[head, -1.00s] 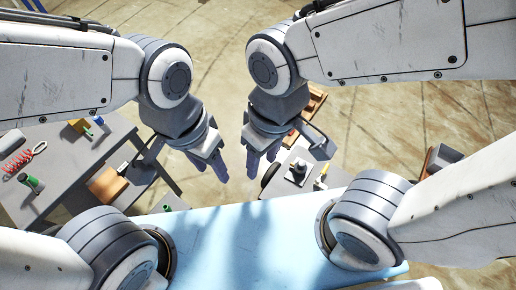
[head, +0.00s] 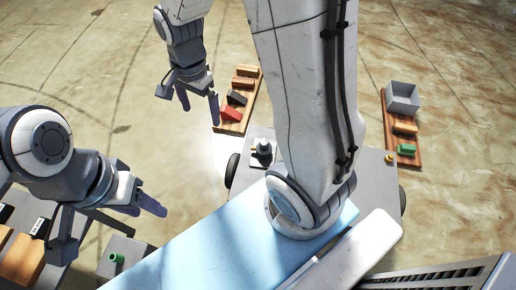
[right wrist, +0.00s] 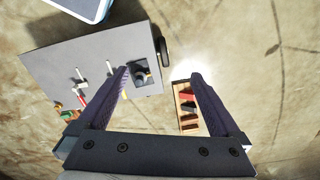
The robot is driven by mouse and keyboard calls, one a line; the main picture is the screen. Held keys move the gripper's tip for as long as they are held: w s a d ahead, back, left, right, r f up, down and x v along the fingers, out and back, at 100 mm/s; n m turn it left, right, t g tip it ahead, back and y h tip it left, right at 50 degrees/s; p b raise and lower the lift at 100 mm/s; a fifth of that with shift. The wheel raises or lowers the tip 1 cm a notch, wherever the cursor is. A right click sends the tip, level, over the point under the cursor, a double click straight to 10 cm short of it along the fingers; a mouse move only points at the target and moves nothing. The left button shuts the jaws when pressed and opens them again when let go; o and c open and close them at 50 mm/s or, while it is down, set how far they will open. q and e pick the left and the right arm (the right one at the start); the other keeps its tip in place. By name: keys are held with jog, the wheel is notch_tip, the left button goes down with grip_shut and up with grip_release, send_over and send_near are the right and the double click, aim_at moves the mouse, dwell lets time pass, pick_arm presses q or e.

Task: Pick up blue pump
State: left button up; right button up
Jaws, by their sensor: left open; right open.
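No clearly blue pump shows. My left gripper (head: 148,207) is open and empty at the left, near the grey table.
A wooden tray (head: 229,126) with red and dark blocks lies beyond the cart (head: 242,180). Another tray (head: 390,125) with a grey bin (head: 403,97) and a green piece lies at the right. A green cylinder (head: 116,258) stands at lower left. Open floor lies between.

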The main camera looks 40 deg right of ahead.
jog(key=w+d+f+m+b, duration=0.2)
jog(key=d+f+m+b, duration=0.35)
jog(key=f, duration=0.45)
jog(key=w+d+f+m+b, duration=0.2)
jog(key=d+f+m+b, duration=0.35)
jog(key=f, duration=0.45)
jog(key=m+b, duration=0.8)
jog(key=b, duration=0.1)
send_over(264, 142)
notch_tip(264, 142, down, 14)
jog(key=shift+a+f, duration=0.15)
jog(key=shift+f+b, duration=0.35)
notch_tip(264, 142, down, 5)
jog(key=b, duration=0.2)
jog(key=shift+r+b, duration=0.1)
jog(key=shift+b, duration=0.3)
jog(key=f+b, duration=0.2)
jog(key=f, duration=0.1)
jog(key=f+b, duration=0.2)
jog(key=shift+d, duration=0.25)
jog(key=shift+r, duration=0.15)
jog(key=c, duration=1.5)
jog(key=shift+w, duration=0.1)
grip_shut()
